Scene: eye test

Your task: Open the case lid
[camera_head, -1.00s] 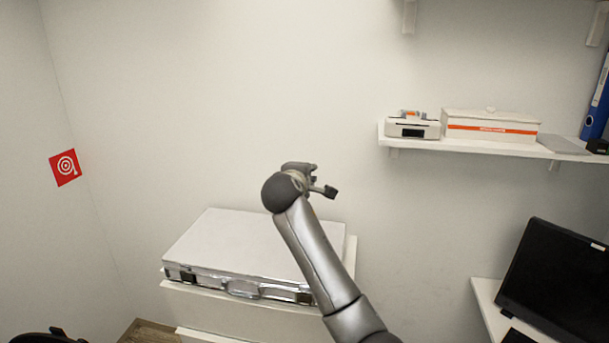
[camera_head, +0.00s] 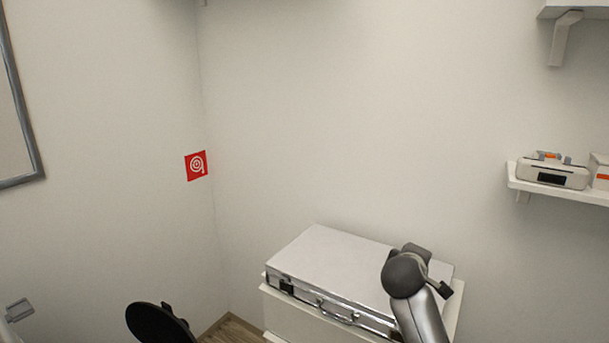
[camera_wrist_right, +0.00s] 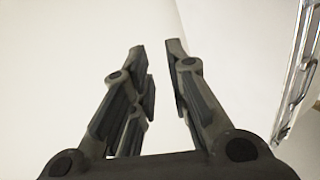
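The silver case (camera_head: 335,262) lies flat on a white cabinet, with its lid down. Its front side shows a dark latch at the left and a handle (camera_head: 337,312) in the middle. My right arm hides the case's right front part. My right gripper (camera_head: 442,278) is above the right end of the case, seen small and partly behind the wrist. In the right wrist view its fingers (camera_wrist_right: 158,46) are apart with nothing between them. The case lid (camera_wrist_right: 245,50) and its metal front edge show at the right there.
The white cabinet (camera_head: 290,312) stands against the wall. A black round object (camera_head: 160,324), perhaps a chair part, is left of it. A wall shelf (camera_head: 560,193) with a printer-like device (camera_head: 552,172) is at the right. The wall above the case is bare.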

